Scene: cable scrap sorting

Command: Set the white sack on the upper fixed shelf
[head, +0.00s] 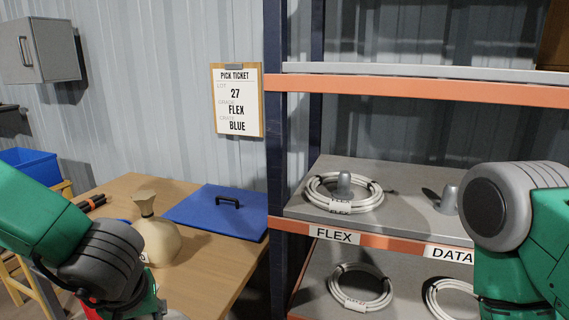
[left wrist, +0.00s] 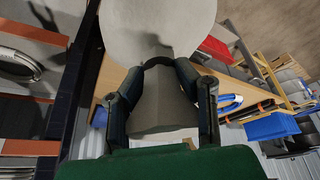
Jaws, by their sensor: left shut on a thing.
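In the left wrist view my left gripper (left wrist: 158,66) is shut around the tied neck of a pale grey-white sack (left wrist: 158,25). Its round body bulges past the fingertips and its flared top lies between the fingers. The head view shows my left arm at lower left, but not that gripper or the held sack. A rack at right has a high shelf with an orange beam (head: 430,90) and a thin grey edge above it. Below is a grey deck (head: 400,178) labelled FLEX and DATA, then another deck (head: 312,297). My right gripper is out of view.
A tan sack (head: 157,240) stands on the wooden table (head: 215,277), beside a blue lid-like panel (head: 197,212). White cable coils (head: 343,205) lie on the rack decks. A dark blue post (head: 275,150) divides table and rack. A pick ticket (head: 237,100) hangs beside it.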

